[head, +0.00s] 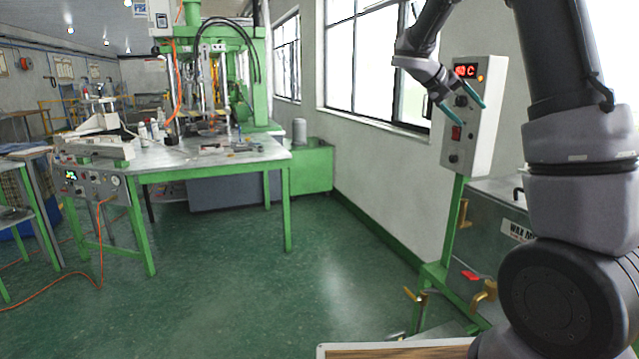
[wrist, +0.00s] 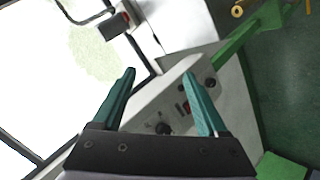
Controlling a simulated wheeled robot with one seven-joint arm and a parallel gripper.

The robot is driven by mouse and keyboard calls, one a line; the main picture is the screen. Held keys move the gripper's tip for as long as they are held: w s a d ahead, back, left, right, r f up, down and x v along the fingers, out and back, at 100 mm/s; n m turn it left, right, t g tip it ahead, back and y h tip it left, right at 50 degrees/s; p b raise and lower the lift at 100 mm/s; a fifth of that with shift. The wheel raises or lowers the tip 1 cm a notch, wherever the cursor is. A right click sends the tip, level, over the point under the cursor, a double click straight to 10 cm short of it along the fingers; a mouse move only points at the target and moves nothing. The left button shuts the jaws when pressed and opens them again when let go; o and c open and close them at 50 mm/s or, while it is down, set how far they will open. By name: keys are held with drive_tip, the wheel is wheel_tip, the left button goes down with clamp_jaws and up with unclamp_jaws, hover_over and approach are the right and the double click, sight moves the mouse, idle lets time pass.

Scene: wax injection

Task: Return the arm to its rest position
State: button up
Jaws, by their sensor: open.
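My gripper (head: 462,101) is raised in front of the white control box (head: 483,127) at the right of the head view. Its two teal fingers are spread apart with nothing between them. In the wrist view my gripper (wrist: 166,95) points toward the same control box (wrist: 150,105), where a black knob (wrist: 163,128) and a red switch (wrist: 186,107) show between and beside the fingers. The head view shows the box's red lit display (head: 466,70) and red switch (head: 457,132). Whether the fingers touch the box cannot be told.
The box stands on a green post (head: 452,225) beside a grey metal wax tank (head: 497,222) with brass valves. A green-legged table (head: 215,166) with machinery stands at left. Windows (head: 378,60) line the wall behind. Open green floor (head: 245,290) lies in the middle.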

drive_tip(key=s+a+t+y, duration=0.1)
drive_tip(key=s+a+y, duration=0.3)
drive_tip(key=s, duration=0.6)
drive_tip(key=s+a+t+y, duration=0.2)
drive_tip(key=s+a+y, duration=0.2)
drive_tip(key=s, duration=0.6)
drive_tip(key=s+a+r+t+y, duration=0.1)
drive_tip(key=s+a+y, duration=0.3)
drive_tip(key=s+a, duration=0.4)
drive_tip(key=shift+s+t+y, duration=0.3)
drive_tip(key=shift+s+t, duration=0.1)
drive_tip(key=shift+s, duration=0.75)
